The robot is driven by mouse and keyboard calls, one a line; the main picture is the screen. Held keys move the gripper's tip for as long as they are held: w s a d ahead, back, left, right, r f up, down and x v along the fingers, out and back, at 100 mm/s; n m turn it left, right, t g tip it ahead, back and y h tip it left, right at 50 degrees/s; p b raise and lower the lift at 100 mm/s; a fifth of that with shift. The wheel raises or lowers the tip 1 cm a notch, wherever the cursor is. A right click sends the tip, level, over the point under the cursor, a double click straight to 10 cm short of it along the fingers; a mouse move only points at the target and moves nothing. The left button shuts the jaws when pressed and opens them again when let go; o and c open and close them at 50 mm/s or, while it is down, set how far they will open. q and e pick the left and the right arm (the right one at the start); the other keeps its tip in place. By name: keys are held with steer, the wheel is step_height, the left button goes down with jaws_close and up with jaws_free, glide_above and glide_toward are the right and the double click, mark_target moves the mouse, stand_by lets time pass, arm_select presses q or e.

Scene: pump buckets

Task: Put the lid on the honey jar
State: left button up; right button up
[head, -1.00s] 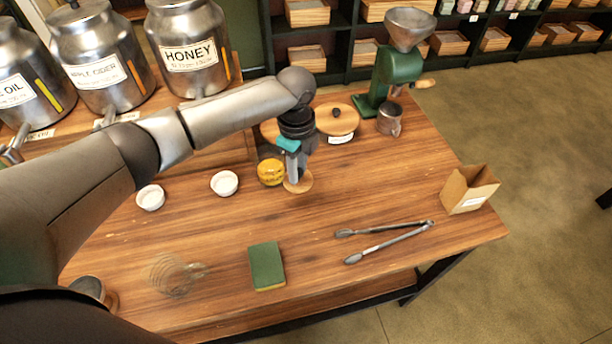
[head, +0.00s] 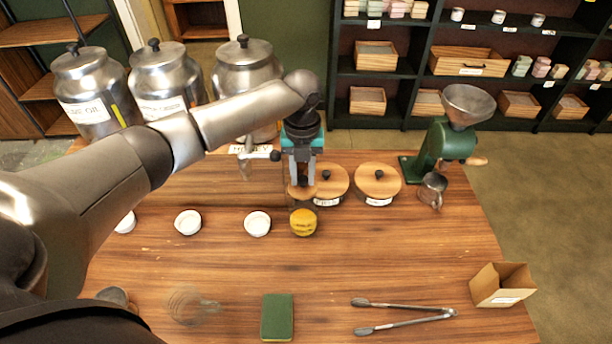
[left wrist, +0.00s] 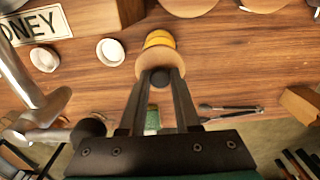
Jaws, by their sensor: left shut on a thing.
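A small round yellow jar (head: 303,222), which I take to be the honey jar, stands on the wooden table. It also shows in the left wrist view (left wrist: 160,39), partly behind the lid. My left gripper (head: 302,175) points down and is shut on the dark knob of a small round wooden lid (head: 303,193). In the left wrist view the lid (left wrist: 157,62) hangs below my gripper (left wrist: 160,77) and overlaps the jar's near side. In the head view the lid is just behind the jar. I cannot tell its exact height. My right gripper is not in view.
White cups (head: 257,223) stand left of the jar. Wooden-lidded containers (head: 377,181) and a green grinder (head: 433,145) stand behind and right. Metal buckets (head: 245,70) are at the back left. A sponge (head: 278,317), tongs (head: 403,317) and a box (head: 502,285) lie in front.

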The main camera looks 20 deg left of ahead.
mark_target(303, 186)
arm_select(q)
steer(key=shift+f+b, duration=2.3)
steer(key=shift+b, duration=0.35)
steer(key=shift+f, duration=0.55)
steer(key=shift+p, duration=0.5)
steer(key=shift+f+p, duration=0.35)
steer(key=shift+f, duration=0.1)
steer(key=o, duration=1.4)
steer(key=shift+r, duration=0.1)
